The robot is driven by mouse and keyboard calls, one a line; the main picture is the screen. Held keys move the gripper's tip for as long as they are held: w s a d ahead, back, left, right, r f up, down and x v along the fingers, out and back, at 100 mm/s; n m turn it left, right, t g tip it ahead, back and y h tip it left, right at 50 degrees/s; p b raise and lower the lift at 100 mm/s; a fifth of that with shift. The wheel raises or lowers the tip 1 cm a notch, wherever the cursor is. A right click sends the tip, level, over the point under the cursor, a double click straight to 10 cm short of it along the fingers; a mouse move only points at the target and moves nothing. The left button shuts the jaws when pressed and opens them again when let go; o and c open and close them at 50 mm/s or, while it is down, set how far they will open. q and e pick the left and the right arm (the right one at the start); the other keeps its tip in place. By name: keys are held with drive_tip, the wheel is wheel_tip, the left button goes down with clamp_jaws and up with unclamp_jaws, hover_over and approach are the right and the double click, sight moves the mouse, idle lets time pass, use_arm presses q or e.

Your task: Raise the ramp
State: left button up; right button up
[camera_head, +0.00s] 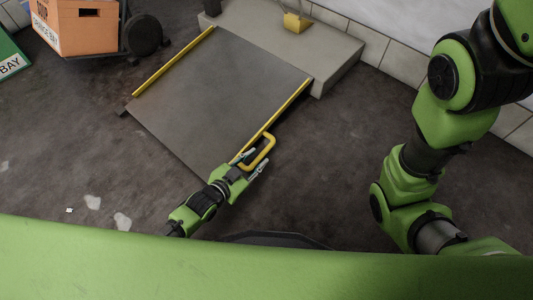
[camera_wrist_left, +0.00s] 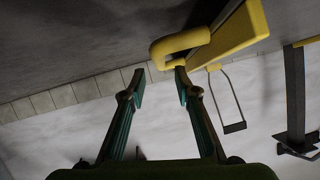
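The ramp (camera_head: 218,95) is a grey plate with yellow side rails, lying low and sloping against a concrete step. A yellow loop handle (camera_head: 267,152) sits at its near right corner. My left gripper (camera_head: 256,163) is at this handle, its fingers apart. In the left wrist view, the gripper (camera_wrist_left: 160,82) is open, and the yellow handle (camera_wrist_left: 180,44) is just beyond the fingertips, close to the right finger. I cannot tell whether that finger touches it. My right gripper is not in view; only my right arm shows.
The concrete step (camera_head: 335,62) is behind the ramp, with a yellow block (camera_head: 297,22) on it. An orange box (camera_head: 83,28) on a wheeled cart stands at the back left, beside a green sign (camera_head: 10,60). The dark floor left and right of the ramp is mostly clear.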

sight(264, 152)
use_arm(q)
drive_tip(key=b+x, duration=0.3)
drive_tip(key=x, duration=0.4)
drive_tip(key=shift+f+b, duration=0.1)
drive_tip(key=shift+b, duration=0.3)
drive_tip(key=shift+c, duration=0.5)
clamp_jaws()
